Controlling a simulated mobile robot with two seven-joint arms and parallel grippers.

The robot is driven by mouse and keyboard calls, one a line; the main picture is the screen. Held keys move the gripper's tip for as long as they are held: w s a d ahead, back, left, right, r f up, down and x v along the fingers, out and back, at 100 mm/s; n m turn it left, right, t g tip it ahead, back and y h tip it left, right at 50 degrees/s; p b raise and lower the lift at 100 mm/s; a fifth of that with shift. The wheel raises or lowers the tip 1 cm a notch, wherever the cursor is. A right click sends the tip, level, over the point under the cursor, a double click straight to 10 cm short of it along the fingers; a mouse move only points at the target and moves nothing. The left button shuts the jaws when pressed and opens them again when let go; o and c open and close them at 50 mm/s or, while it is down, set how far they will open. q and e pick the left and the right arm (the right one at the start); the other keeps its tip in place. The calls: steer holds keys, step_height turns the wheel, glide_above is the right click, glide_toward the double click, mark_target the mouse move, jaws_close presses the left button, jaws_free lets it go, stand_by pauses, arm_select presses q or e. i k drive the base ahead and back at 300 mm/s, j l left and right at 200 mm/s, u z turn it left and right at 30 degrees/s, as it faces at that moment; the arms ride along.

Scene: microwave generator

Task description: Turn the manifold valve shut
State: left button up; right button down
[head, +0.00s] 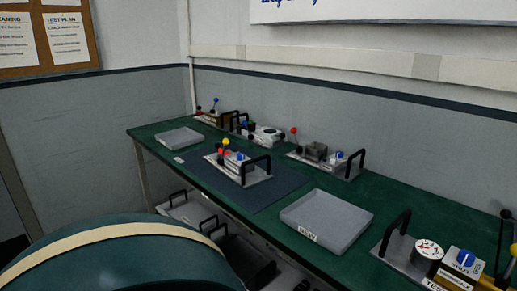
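The unit at the near right of the green bench has a round white-faced gauge (428,249), a blue knob (466,258) on a pale block, and a yellow part at the right edge. Lettering beside the knob appears to read "SHUT", but I cannot tell how far the knob is turned. Other blue knobs show on the middle unit (240,157) and on the back unit (339,156). No label that I can read says which one is the manifold valve. Neither of my grippers is in view.
The green bench (385,195) runs along the grey wall. A labelled grey tray (327,216) and a smaller tray (180,138) lie on it. The middle unit stands on a dark mat (270,190). Black handles rise from several units. A large rounded teal shape hides the lower left.

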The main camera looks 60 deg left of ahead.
mark_target(241, 156)
steer(key=j+z, duration=0.15)
steer(key=j, duration=0.2)
steer(key=k+j+z, duration=0.15)
steer(key=j, duration=0.2)
steer(key=k+j+z, duration=0.15)
steer(key=j, duration=0.15)
steer(key=k+j, duration=0.15)
steer(key=j, duration=0.25)
steer(key=k+j+z, duration=0.1)
steer(key=j, duration=0.35)
steer(key=k+j, duration=0.15)
steer(key=j, duration=0.25)
steer(key=k+j+z, duration=0.1)
steer(key=j, duration=0.3)
steer(key=k+j, duration=0.2)
steer(key=j, duration=0.2)
